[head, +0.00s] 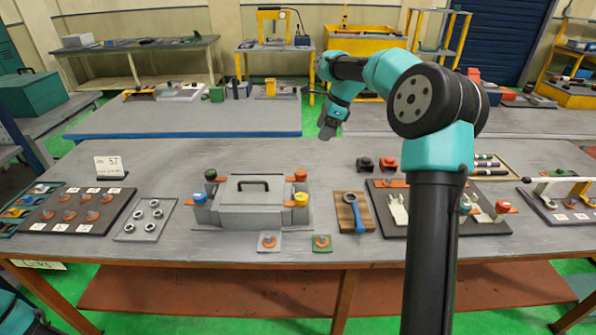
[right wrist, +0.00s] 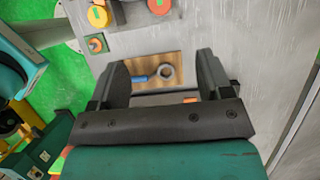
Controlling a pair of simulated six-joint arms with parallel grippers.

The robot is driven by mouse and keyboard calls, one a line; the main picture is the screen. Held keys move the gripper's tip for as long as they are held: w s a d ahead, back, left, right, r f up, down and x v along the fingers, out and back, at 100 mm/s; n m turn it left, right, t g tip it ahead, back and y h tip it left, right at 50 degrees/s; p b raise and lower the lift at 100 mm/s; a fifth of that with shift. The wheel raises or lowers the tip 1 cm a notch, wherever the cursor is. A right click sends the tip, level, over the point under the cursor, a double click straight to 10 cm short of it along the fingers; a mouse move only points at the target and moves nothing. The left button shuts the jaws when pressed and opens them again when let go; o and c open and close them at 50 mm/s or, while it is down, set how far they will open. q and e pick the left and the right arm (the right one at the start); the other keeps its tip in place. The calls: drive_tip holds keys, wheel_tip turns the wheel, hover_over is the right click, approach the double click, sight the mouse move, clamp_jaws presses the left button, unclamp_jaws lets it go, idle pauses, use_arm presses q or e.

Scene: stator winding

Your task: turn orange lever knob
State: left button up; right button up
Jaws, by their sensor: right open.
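A grey fixture (head: 240,212) with a black-handled box stands on the middle of the bench and has coloured knobs at its corners. The orange knob (head: 300,175) is at its back right corner, with the yellow knob (head: 300,199) in front of it. In the right wrist view the orange knob (right wrist: 158,6) is partly cut off by the top edge, and the yellow knob (right wrist: 98,16) is at upper left. My right gripper (head: 326,134) is above the bench's far side, behind and right of the knob, apart from it. Its fingers (right wrist: 161,64) are spread and empty. My left gripper is out of view.
A wooden board (head: 346,212) with a blue wrench (head: 354,215) lies right of the fixture. Small plates with orange pieces (head: 268,242) lie in front. A dark tray (head: 79,210) is at left, and a dark board (head: 490,222) is at right, partly behind my right arm.

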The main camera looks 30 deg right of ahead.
sight(301, 172)
drive_tip(key=shift+f, duration=0.1)
drive_tip(key=x, duration=1.7)
drive_tip(key=shift+a, duration=0.2)
drive_tip(key=shift+c, duration=0.3)
drive_tip(key=c, duration=0.9)
